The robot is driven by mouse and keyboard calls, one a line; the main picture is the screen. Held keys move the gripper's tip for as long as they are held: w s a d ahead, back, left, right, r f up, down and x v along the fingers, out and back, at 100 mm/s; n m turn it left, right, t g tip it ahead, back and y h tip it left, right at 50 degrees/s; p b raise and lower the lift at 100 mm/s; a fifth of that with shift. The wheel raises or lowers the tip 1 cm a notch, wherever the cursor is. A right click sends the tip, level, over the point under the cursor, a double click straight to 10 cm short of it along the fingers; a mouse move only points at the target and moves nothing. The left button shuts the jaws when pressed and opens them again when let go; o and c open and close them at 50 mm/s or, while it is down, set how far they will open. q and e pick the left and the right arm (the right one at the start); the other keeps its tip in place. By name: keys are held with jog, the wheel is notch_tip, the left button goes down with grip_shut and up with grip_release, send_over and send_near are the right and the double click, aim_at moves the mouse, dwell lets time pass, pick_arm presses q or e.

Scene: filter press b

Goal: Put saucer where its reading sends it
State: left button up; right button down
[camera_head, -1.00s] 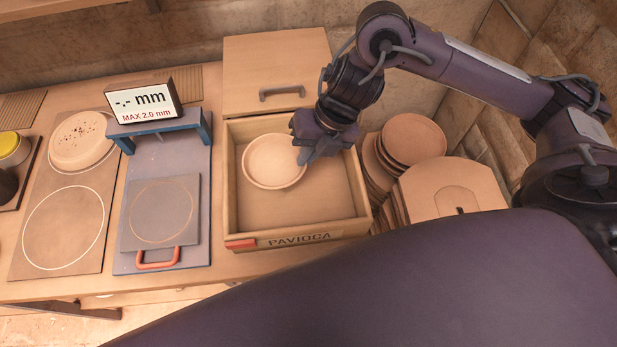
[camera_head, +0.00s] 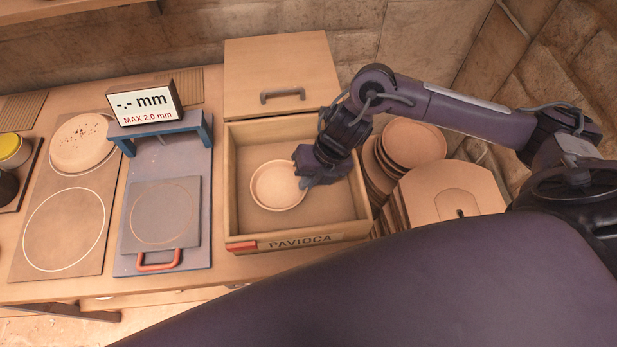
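The saucer (camera_head: 277,185) is a round, shallow, pale clay dish. It is inside the open wooden box labelled PAVIOCA (camera_head: 233,190), low and left of the middle; I cannot tell whether it touches the floor. My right gripper (camera_head: 306,182) is at the saucer's right rim and looks shut on it; the fingertips are partly hidden. The gauge (camera_head: 145,103) reads "-.- mm" with "MAX 2.0 mm" below. Its grey plate (camera_head: 165,212) with a thin ring is empty. My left gripper is out of view.
A mat (camera_head: 62,228) at left has an empty white ring and a speckled dish (camera_head: 82,145) behind it. Stacked round dishes (camera_head: 413,147) and flat slabs (camera_head: 455,190) stand right of the box. A wooden lid (camera_head: 278,65) with a handle is behind it.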

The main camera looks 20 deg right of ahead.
jog(key=c, duration=1.6)
grip_release()
jog(key=shift+f, duration=0.1)
jog(key=shift+c, duration=0.2)
jog(key=shift+d+r, duration=0.1)
jog(key=shift+r, duration=0.15)
jog(key=v, duration=1.1)
jog(key=shift+r+b, duration=0.4)
jog(key=shift+b, duration=0.05)
jog(key=shift+d, duration=0.1)
